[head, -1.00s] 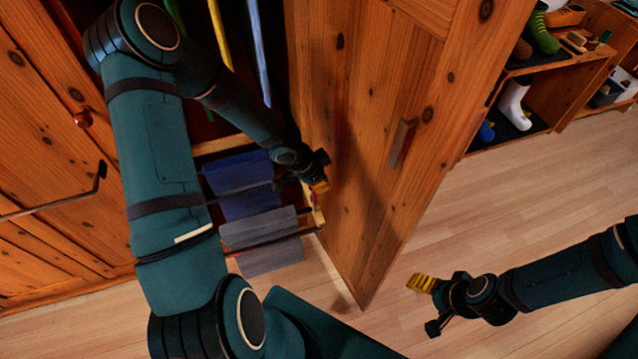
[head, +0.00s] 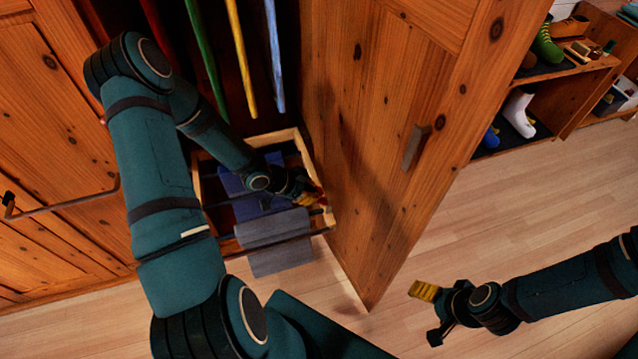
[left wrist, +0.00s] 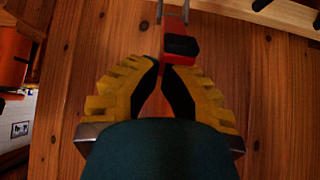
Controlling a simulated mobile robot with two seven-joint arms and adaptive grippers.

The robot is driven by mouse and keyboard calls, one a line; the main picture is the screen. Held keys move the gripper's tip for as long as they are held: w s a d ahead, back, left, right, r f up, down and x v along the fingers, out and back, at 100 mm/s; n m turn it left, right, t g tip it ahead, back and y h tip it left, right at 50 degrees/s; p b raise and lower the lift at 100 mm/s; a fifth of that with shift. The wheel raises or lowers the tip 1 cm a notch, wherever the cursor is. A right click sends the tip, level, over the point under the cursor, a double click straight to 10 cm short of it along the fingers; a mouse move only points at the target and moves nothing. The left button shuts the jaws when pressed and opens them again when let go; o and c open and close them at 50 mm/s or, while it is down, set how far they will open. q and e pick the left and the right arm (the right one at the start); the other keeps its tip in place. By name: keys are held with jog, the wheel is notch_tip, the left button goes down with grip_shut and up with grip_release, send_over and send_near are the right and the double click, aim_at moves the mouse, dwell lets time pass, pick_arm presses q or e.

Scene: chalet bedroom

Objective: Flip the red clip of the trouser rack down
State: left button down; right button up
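The trouser rack (head: 327,222) is a wooden pull-out frame at the foot of the wardrobe, with dark bars. Folded blue trousers (head: 236,187) and grey trousers (head: 272,229) hang over its bars. The red clip (left wrist: 180,57), with a black block on it, shows in the left wrist view just beyond my left fingertips; a metal fork stands behind it. My left gripper (left wrist: 161,66) has its yellow fingertips almost together at the clip's lower edge; I cannot tell whether they touch it. In the head view, it is at the rack's right side. My right gripper (head: 428,314) is open and empty above the floor.
An open wooden wardrobe door (head: 390,160) stands close to the right of the rack. Coloured garments (head: 240,55) hang above the rack. A shoe shelf (head: 545,100) stands at the upper right. The floor (head: 500,225) between is clear.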

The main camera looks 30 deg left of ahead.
pick_arm(q)
jog(key=s+a+f, duration=0.2)
jog(key=f, duration=0.1)
jog(key=s+a+f, duration=0.1)
jog(key=shift+s+f+p, duration=0.2)
jog(key=shift+f+p, duration=0.1)
jog(key=shift+p, duration=0.05)
jog(key=shift+r, duration=0.2)
jog(key=shift+s+a+r+p, duration=0.2)
jog(key=shift+s+a+p, duration=0.25)
jog(key=shift+p, duration=0.1)
